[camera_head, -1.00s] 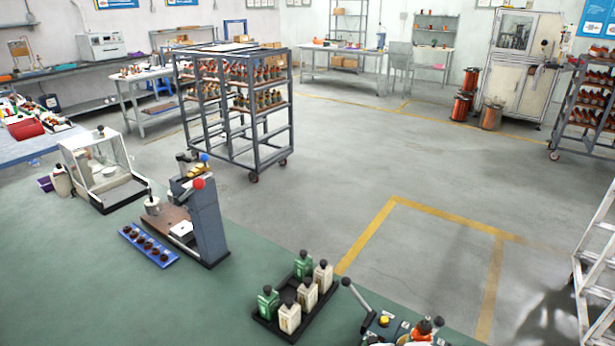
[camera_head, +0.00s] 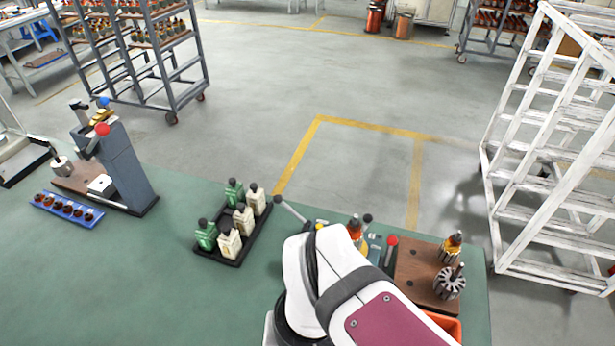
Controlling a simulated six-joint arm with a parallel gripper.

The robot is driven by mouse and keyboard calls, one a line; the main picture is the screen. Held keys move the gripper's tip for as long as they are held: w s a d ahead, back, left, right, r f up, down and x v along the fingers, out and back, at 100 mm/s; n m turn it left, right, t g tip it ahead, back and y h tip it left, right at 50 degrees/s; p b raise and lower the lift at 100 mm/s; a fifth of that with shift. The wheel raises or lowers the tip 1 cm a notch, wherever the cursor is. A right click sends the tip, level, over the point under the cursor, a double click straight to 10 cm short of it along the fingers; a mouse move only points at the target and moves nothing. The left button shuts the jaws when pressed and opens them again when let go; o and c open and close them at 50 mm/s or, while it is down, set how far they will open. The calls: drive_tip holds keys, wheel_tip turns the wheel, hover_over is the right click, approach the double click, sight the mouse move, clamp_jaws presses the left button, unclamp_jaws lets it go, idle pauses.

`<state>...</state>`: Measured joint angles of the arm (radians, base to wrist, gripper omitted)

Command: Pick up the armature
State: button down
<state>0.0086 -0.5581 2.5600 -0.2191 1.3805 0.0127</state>
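An armature with orange windings and a dark shaft (camera_head: 451,248) stands upright on the brown board (camera_head: 415,272) at the right end of the green bench. A grey, slotted armature core (camera_head: 450,283) is close in front of it on the same board. Another orange-wound part (camera_head: 355,229) is in a small fixture behind my white arm, partly hidden. Which of these the task means, I cannot tell. My arm rises from the lower edge, left of the board. My gripper does not show.
A black tray (camera_head: 262,230) of green and cream bottles is left of my arm. A lever with a red knob (camera_head: 391,241) stands by the board. An orange bin (camera_head: 447,325) is below it. A press (camera_head: 125,165) and blue tray (camera_head: 65,210) are at left. The green bench between is clear.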

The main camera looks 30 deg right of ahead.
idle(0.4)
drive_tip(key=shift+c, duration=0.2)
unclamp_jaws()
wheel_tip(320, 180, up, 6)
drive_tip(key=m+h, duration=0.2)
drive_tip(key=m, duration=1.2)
hover_over(355, 222)
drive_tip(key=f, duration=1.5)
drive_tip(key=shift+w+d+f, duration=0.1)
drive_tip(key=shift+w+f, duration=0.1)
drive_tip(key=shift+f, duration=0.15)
